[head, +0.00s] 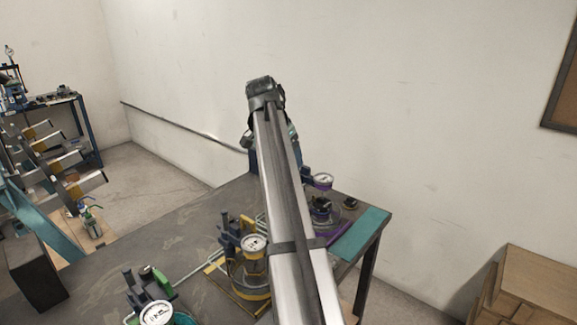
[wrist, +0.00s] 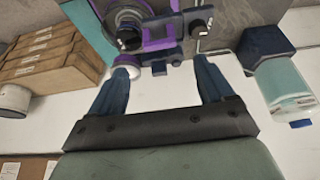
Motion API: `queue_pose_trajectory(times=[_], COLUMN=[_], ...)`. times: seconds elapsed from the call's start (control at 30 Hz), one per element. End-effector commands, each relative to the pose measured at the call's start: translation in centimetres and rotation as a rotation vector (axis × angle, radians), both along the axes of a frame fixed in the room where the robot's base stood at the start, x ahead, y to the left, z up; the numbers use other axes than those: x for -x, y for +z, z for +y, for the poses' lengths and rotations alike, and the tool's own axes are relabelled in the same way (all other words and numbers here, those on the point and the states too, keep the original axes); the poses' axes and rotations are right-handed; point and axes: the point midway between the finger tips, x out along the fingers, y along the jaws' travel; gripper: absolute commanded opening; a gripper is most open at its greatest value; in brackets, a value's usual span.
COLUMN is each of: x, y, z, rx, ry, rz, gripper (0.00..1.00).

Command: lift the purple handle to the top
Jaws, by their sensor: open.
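In the wrist view my gripper (wrist: 162,68) is open, its two dark blue fingers spread apart. A purple part (wrist: 162,36), which looks like the handle, with dark blocks lies just beyond the fingertips, roughly between them in the picture. I see nothing held in the gripper. A white round piece with a purple rim (wrist: 128,66) is close to the left fingertip; I cannot tell whether they touch. In the head view the purple-marked station (head: 328,215) stands near the table's far right corner, partly behind my arm. The gripper is mostly hidden there.
A yellow-marked station (head: 250,262) and a green-marked one (head: 152,300) stand nearer on the dark table (head: 185,230). A teal-filled vessel (wrist: 283,85) is right of the fingers. Wooden drawers (head: 535,290) stand on the right. The wall is behind the table.

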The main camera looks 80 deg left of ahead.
Motion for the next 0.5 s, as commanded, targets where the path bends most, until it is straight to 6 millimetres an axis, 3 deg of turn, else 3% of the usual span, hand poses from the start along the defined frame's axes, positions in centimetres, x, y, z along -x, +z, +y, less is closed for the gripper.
queue_pose_trajectory(times=[0.2, 0.5], x=[1.2, 2.0], y=[4.0, 6.8], z=[-1.0, -1.9], rx=[-0.003, -0.002], ry=[0.002, 0.000], rz=[-0.001, -0.001], gripper=[0.81, 0.81])
